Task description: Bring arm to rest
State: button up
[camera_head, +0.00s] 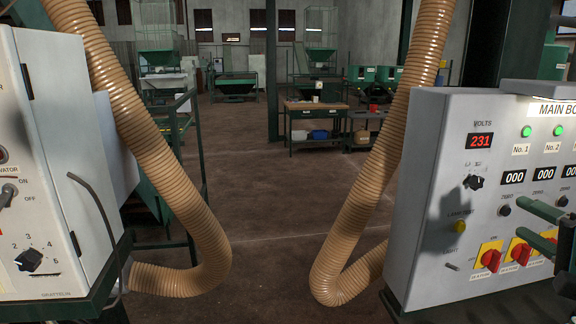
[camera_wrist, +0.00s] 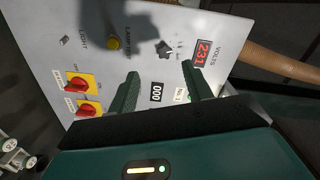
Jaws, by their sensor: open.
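My gripper (camera_head: 524,219) shows at the right edge of the head view as two dark green fingers. In the wrist view my gripper (camera_wrist: 160,82) has its two fingers spread apart with nothing between them. It is in front of the grey main control panel (camera_head: 440,190), which also fills much of the wrist view (camera_wrist: 100,45). A red voltage display (camera_head: 480,140) reads 231. A counter (camera_wrist: 156,91) shows between the fingers in the wrist view. I cannot tell the exact gap between fingers and panel. Most of my arm is out of view.
Red rotary switches (camera_head: 491,260) stick out low on the panel. A ribbed tan hose (camera_head: 372,180) hangs beside it; another hose (camera_head: 150,140) hangs left, near a white control cabinet (camera_head: 60,150). The brown floor (camera_head: 270,200) between the hoses is clear. A workbench (camera_head: 315,118) stands farther back.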

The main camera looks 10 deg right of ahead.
jog(key=w+a+f+n+g+y, duration=0.25)
jog(key=a+f+g, duration=0.2)
jog(key=a, duration=0.45)
jog(key=w+a+f+n+g+y, duration=0.1)
jog(key=a+f+n+g+y, duration=0.3)
jog(key=a, duration=0.6)
jog(key=s+a+f+n+g+h, duration=0.3)
jog(key=s+a+f+n+h, duration=0.3)
jog(key=a+f, duration=0.4)
jog(key=shift+s+a+f+n+h, duration=0.2)
jog(key=shift+s+a+n+h, duration=0.15)
jog(key=shift+s+a+h, duration=0.45)
jog(key=shift+d+g, duration=0.25)
jog(key=shift+d, duration=0.05)
